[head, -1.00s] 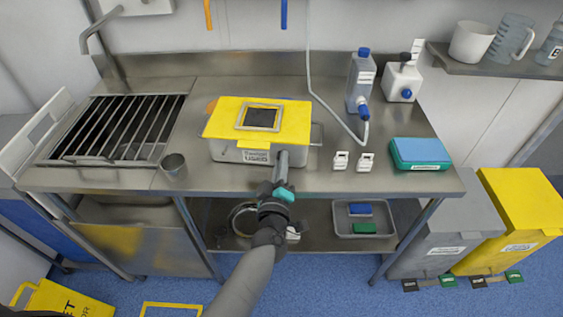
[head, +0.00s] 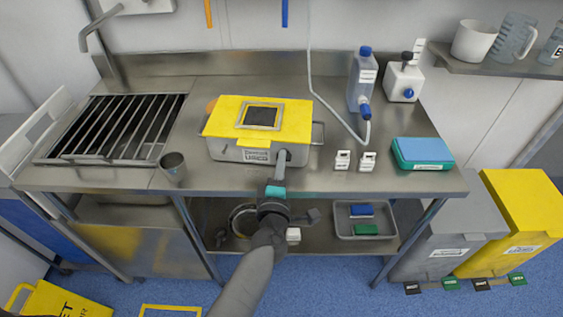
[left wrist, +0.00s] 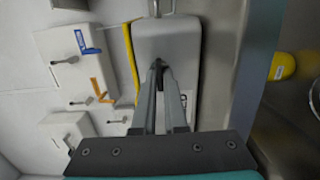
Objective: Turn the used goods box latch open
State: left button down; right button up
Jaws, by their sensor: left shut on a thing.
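The used goods box (head: 225,150) is a grey metal box with a yellow lid (head: 295,118) that has a dark framed window. It stands on the steel table with a label on its front. My left gripper (head: 283,155) reaches up from the front to the right part of the box's front face. In the left wrist view, the box's grey face (left wrist: 180,40) lies ahead and the fingers (left wrist: 159,68) close together on a small dark part there, apparently the latch. The fingers mostly hide it, so its angle cannot be told. The lid looks closed. My right gripper is out of view.
A metal cup (head: 173,168) stands left of the box near a grated sink (head: 120,125). Two small white blocks, a teal-and-blue box (head: 422,153) and bottles stand to the right. A tray (head: 362,232) lies on the lower shelf.

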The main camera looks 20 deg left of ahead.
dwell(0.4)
pick_arm(q)
jog(key=c, duration=1)
grip_release()
jog(key=shift+o, duration=0.2)
jog(key=shift+s, duration=0.15)
jog(key=s+d, duration=0.2)
jog(key=s, duration=1.2)
jog(key=shift+s+d+p, duration=0.35)
jog(key=shift+s+d, duration=0.05)
jog(key=shift+f, duration=0.1)
jog(key=s+d+f+m+g+h, duration=0.1)
jog(key=s+f+m+g+h, duration=0.2)
jog(key=f, duration=0.5)
jog(key=s+d+f+m+g+h, duration=0.1)
jog(key=s+f+m+g, duration=0.1)
jog(key=f+m, duration=0.45)
jog(key=s+d+f+m+g+h, duration=0.1)
jog(key=s+d+f+m+g, duration=0.2)
jog(key=f, duration=0.6)
jog(key=s+a+f+m+g+y, duration=0.1)
jog(key=s+a+f+m+g, duration=0.3)
jog(key=s+f, duration=0.4)
jog(key=s+a+f+m+g, duration=0.4)
jog(key=s+a+f+m, duration=0.2)
jog(key=s, duration=0.9)
jog(key=shift+a+f+g+y, duration=0.4)
jog(key=shift+a+f, duration=0.5)
jog(key=shift+a, duration=0.1)
